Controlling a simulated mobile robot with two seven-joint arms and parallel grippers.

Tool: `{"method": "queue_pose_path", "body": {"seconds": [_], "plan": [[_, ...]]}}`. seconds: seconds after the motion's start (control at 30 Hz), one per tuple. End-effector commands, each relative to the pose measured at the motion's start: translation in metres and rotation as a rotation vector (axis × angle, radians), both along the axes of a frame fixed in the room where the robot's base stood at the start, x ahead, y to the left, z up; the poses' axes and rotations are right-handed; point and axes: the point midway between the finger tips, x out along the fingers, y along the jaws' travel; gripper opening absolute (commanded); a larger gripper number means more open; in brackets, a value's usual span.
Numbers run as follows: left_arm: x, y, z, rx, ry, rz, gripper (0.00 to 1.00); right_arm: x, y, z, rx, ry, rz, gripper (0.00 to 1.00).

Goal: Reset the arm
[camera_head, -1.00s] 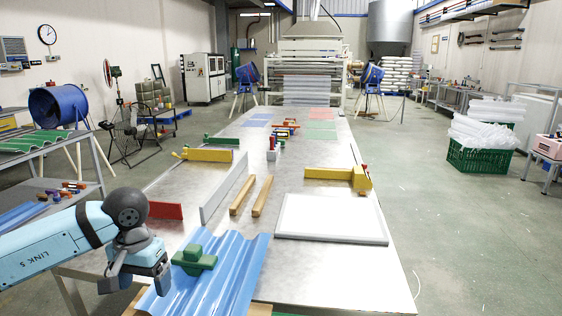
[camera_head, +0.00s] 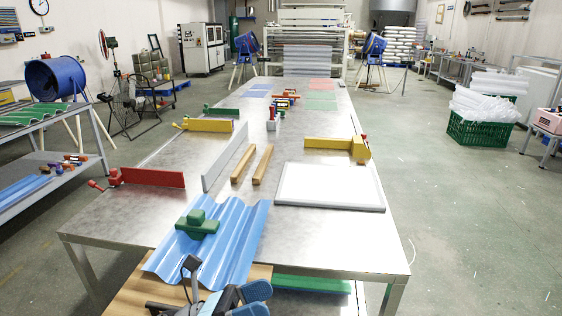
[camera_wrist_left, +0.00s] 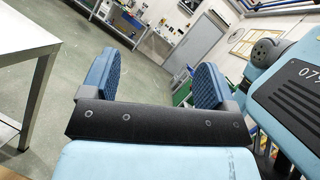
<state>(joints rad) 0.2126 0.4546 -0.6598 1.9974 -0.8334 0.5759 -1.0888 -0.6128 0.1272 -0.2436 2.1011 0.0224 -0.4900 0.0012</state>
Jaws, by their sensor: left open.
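My left gripper (camera_head: 253,300) shows at the bottom edge of the head view, just in front of the blue corrugated sheet. In the left wrist view its two blue ridged finger pads (camera_wrist_left: 155,78) stand well apart with nothing between them. The blue corrugated sheet (camera_head: 232,240) lies at the near end of the metal table (camera_head: 330,240), with a green block (camera_head: 198,224) on it. A light blue link of my own arm shows at the right of the wrist view. My right gripper is in neither view.
A wooden board (camera_head: 130,296) lies under the sheet's near end. A white-framed panel (camera_head: 330,186), two wooden bars (camera_head: 262,164), a grey strip (camera_head: 226,158) and red (camera_head: 150,178) and yellow (camera_head: 338,145) clamp-like pieces stand on the table. A side shelf (camera_head: 90,170) is at left.

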Motion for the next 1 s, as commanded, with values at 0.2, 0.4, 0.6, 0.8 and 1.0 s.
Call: {"method": "queue_pose_path", "body": {"seconds": [0.2,0.4,0.6,0.8,1.0], "plan": [[0.014,0.049,-0.061,-0.488,0.914,0.201,0.81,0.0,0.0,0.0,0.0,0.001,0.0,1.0],[-0.013,0.101,-0.159,-0.975,1.638,0.356,0.81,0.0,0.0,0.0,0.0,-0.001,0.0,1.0],[-0.068,0.131,-0.234,-1.371,2.083,0.479,0.81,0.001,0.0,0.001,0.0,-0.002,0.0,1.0],[-0.121,0.146,-0.268,-1.681,2.345,0.576,0.81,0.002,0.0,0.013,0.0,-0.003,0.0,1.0],[-0.119,0.148,-0.227,-1.658,2.327,0.58,0.81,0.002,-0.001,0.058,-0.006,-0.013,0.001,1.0]]}}
